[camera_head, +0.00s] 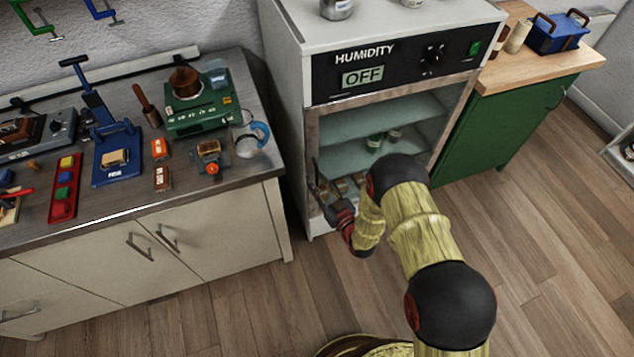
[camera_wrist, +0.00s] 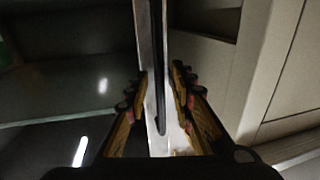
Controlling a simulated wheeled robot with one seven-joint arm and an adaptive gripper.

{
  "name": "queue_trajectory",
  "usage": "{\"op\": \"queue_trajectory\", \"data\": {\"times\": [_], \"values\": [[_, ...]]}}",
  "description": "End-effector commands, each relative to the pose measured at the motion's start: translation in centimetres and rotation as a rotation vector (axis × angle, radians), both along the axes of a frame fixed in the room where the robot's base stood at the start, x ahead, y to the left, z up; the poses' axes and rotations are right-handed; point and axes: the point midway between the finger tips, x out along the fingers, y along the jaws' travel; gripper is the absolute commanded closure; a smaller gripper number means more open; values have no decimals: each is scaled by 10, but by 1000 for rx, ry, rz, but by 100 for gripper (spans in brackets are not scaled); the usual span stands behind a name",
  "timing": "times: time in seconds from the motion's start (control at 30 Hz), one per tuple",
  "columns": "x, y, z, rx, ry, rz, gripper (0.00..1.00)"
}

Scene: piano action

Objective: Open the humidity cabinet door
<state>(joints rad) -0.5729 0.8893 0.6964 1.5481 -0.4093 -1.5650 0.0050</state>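The humidity cabinet (camera_head: 285,95) stands at the back centre, its front panel reading "HUMIDITY" and "OFF". Its glass door (camera_head: 437,104) has a pale metal frame and looks closed, with shelves showing through. A dark upright handle (camera_head: 316,178) is at the door's left edge. My gripper (camera_head: 328,196) is at that handle, low on the cabinet front. In the wrist view, my gripper (camera_wrist: 158,88) has its fingers apart, one on each side of the dark handle bar (camera_wrist: 159,60) and the pale door frame (camera_wrist: 145,50). I see no clear contact with the bar.
A workbench (camera_head: 235,195) with tools and a green device stands at the left, close to the cabinet. A green cupboard (camera_head: 510,125) with a wooden top stands at the right. The wooden floor (camera_head: 530,230) in front of the cabinet is clear, apart from my arm above it.

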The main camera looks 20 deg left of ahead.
Motion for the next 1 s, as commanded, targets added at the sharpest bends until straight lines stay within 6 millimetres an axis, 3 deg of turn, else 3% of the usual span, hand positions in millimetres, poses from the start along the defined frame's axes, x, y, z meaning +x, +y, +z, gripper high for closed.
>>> {"op": "queue_trajectory", "data": {"times": [0.27,0.67,1.0], "values": [[1,1,0,-1,1,-1,77],[0,0,0,-1,1,-1,100],[0,0,0,-1,1,-1,100]]}}
